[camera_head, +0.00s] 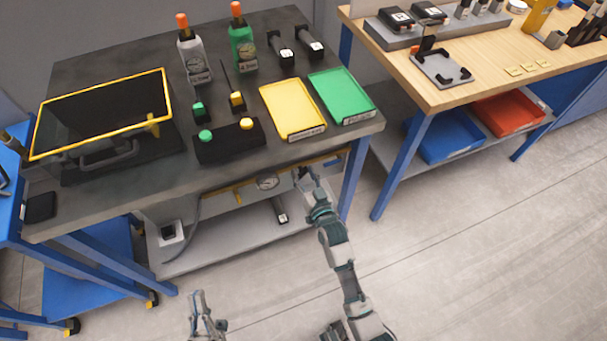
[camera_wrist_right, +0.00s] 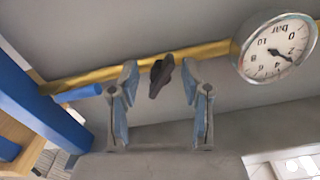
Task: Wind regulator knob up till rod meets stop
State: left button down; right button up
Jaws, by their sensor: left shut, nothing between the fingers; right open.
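A dark handle-like knob (camera_wrist_right: 161,76) sits on the yellow pipe (camera_wrist_right: 92,79) in the right wrist view. My right gripper (camera_wrist_right: 160,86) is open, with one finger on each side of this knob and visible gaps to it. The round pressure gauge (camera_wrist_right: 276,48) is to the right on the pipe; it appears upside down. In the head view my right gripper (camera_head: 306,179) is under the bench's front edge, right of the gauge (camera_head: 267,182). My left gripper (camera_head: 205,313) is shut and empty, low and away from the bench. I cannot make out a rod and stop at this knob.
The dark bench top (camera_head: 92,188) overhangs the pipe, and a grey lower shelf (camera_head: 215,249) lies below. A blue bench leg (camera_head: 355,165) stands right of my right gripper. Yellow (camera_head: 293,108) and green (camera_head: 341,95) trays lie on top. The floor in front is clear.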

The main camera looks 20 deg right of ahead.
grip_shut()
pick_arm(q)
jog(key=shift+w, duration=0.15)
pick_arm(e)
jog(key=shift+r+m+p, duration=0.2)
jog(key=shift+m+p, duration=0.1)
jog(key=shift+p, duration=0.05)
jog(key=shift+m+p, duration=0.3)
jog(key=shift+p, duration=0.1)
pick_arm(q)
jog(key=w+f+g, duration=0.1)
jog(key=f+g, duration=0.1)
jog(key=shift+w+d+f+m+g, duration=0.15)
jog(key=shift+w+f+m+g, duration=0.15)
jog(key=shift+w+g, duration=0.1)
pick_arm(e)
jog(key=shift+f, duration=0.2)
pick_arm(q)
jog(key=shift+w, duration=0.1)
pick_arm(e)
grip_release()
jog(key=shift+s, duration=0.1)
